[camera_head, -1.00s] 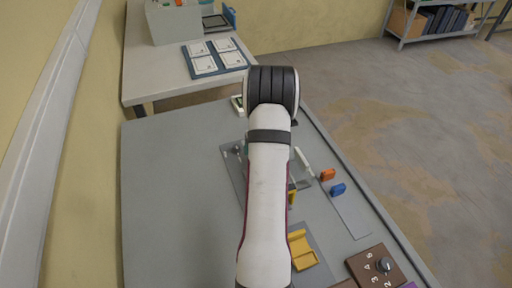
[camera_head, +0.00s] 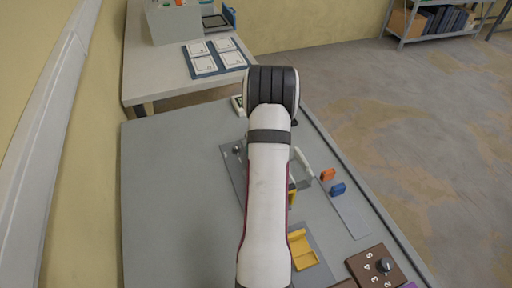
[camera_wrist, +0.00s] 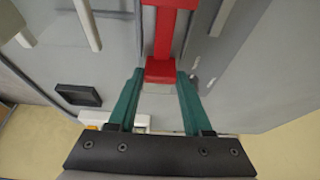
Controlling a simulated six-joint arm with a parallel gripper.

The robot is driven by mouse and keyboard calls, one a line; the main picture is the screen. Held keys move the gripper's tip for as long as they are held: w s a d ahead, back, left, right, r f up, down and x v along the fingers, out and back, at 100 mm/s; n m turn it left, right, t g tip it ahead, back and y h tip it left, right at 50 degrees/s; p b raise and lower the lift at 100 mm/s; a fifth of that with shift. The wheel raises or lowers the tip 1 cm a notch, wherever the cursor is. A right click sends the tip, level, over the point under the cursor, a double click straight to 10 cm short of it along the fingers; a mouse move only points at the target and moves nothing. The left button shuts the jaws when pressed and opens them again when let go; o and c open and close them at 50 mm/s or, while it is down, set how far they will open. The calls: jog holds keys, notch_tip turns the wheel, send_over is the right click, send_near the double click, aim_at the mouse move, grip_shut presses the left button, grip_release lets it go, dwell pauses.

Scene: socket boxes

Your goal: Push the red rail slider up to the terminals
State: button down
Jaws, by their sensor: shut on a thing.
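The red slider (camera_wrist: 160,71) shows in the wrist view as a red block with a red bar running up from it. My gripper (camera_wrist: 160,76) has its two teal fingers on either side of the block, shut on it. A pale grey piece (camera_wrist: 158,89) lies just below the block between the fingers. In the head view my arm covers the gripper and the slider. I cannot make out the terminals for sure in either view.
An orange tab (camera_head: 327,174) and a blue tab (camera_head: 338,189) stand to the right of my arm. A yellow bracket (camera_head: 302,252) and a brown dial box (camera_head: 378,269) are nearer. The grey bench top (camera_head: 175,200) is clear on the left.

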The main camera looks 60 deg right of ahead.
dwell(0.5)
jog(key=shift+s+a, duration=0.6)
jog(key=shift+s, duration=0.1)
jog(key=shift+c, duration=1.6)
grip_release()
jog(key=v, duration=1.6)
jog(key=shift+w, duration=0.1)
